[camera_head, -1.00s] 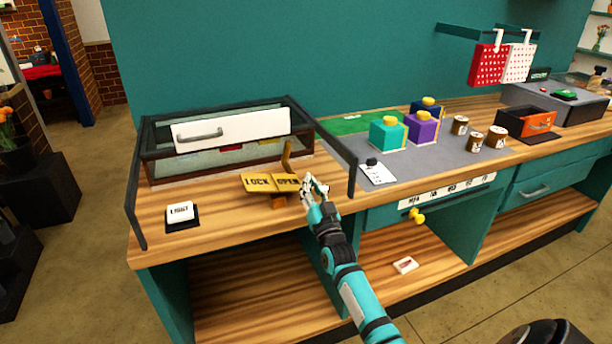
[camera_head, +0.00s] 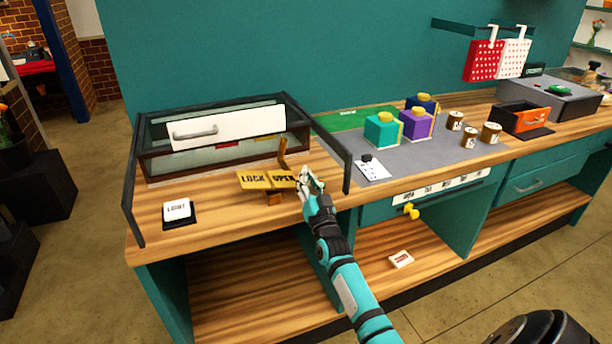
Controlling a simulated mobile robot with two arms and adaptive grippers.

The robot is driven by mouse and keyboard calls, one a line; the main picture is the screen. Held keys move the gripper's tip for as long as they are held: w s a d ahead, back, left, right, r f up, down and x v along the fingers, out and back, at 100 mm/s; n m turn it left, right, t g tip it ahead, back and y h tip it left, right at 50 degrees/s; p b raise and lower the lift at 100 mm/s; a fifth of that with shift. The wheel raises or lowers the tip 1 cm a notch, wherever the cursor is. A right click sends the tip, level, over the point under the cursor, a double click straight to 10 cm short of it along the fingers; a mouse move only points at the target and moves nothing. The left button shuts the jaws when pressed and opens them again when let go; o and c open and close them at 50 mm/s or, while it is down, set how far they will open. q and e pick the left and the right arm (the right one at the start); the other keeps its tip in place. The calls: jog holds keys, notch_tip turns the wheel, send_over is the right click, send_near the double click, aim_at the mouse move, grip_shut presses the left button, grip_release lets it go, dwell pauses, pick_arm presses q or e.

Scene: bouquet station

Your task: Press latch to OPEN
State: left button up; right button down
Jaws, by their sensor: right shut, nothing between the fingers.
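The yellow latch plate (camera_head: 262,180) stands on the wooden counter, with LOCK on its left half and OPEN on its right half. A short upright lever (camera_head: 283,152) rises behind it. My right gripper (camera_head: 304,178) is shut and empty at the right end of the plate, by the word OPEN, and covers part of that end. Whether it touches the plate is hard to tell. Behind the latch is a glass case (camera_head: 160,164) with a dark frame and a white front panel (camera_head: 228,127) with a grey handle. My left gripper is not in view.
A white LIGHT switch (camera_head: 177,209) sits left of the latch. A dark upright post (camera_head: 346,172) stands close to the right of my right gripper. Teal and purple boxes (camera_head: 381,130), several small cups and a grey mat (camera_head: 440,151) are further right.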

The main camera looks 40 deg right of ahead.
jog(key=r, duration=0.1)
jog(key=r+p, duration=0.1)
jog(key=r, duration=0.1)
jog(key=shift+d+r, duration=0.15)
jog(key=shift+d, duration=0.15)
jog(key=shift+s+a+f+b, duration=0.25)
jog(key=shift+s+f+b, duration=0.3)
jog(key=shift+s+f, duration=0.6)
pick_arm(q)
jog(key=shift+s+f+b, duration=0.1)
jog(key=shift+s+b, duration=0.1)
jog(key=shift+b, duration=0.35)
pick_arm(e)
jog(key=v, duration=0.7)
jog(key=shift+s+r, duration=0.2)
jog(key=shift+s, duration=0.3)
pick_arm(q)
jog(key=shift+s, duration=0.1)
